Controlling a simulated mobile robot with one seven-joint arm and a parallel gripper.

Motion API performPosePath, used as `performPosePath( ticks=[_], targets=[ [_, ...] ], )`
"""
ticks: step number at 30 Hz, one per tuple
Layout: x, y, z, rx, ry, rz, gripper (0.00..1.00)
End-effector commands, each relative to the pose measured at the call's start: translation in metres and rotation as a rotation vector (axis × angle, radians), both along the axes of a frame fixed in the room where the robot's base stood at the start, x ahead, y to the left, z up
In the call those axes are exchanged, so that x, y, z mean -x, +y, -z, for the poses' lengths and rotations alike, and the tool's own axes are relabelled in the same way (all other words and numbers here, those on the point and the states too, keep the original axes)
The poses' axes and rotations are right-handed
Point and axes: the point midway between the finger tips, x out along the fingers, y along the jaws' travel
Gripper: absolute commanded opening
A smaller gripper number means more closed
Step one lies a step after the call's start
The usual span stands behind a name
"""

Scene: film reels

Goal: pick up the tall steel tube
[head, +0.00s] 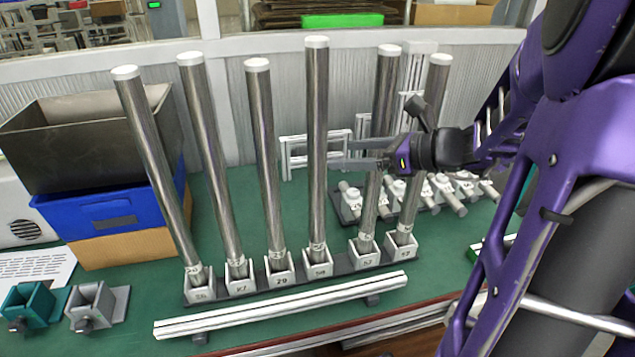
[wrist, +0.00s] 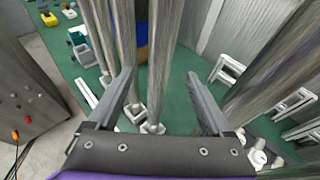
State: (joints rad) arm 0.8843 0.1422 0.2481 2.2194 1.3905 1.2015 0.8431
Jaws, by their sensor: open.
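Several tall steel tubes stand upright in numbered square sockets on a dark rack (head: 340,264). The one fourth from the left (head: 317,130) looks tallest, with its pale cap highest in the head view. My gripper (head: 340,154) comes in from the right at about mid-height, fingers spread, tips close to the right side of that tube. In the wrist view, the open fingers (wrist: 160,78) stand either side of a steel tube (wrist: 163,50), with a visible gap. I cannot tell how far it reaches between them. Another tube (wrist: 125,50) passes close by the left finger.
Neighbouring tubes (head: 265,150) (head: 382,100) stand close on both sides. A low white rail (head: 280,305) lies in front of the rack. A blue bin (head: 105,212) under a grey metal box (head: 90,140) stands left. Small fittings on a tray (head: 345,213) lie behind at right.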

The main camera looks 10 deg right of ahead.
Motion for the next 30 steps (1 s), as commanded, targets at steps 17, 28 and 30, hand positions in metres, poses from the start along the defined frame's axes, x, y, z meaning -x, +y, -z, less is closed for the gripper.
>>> performPosePath(
  ticks=[17,28,30],
  targets=[
    [-0.050,0.050,0.031,0.000,0.002,-0.002,0.84],
    [-0.074,0.075,0.046,0.002,0.000,0.001,0.84],
    [-0.074,0.075,0.046,0.002,0.000,0.001,0.84]
  ],
)
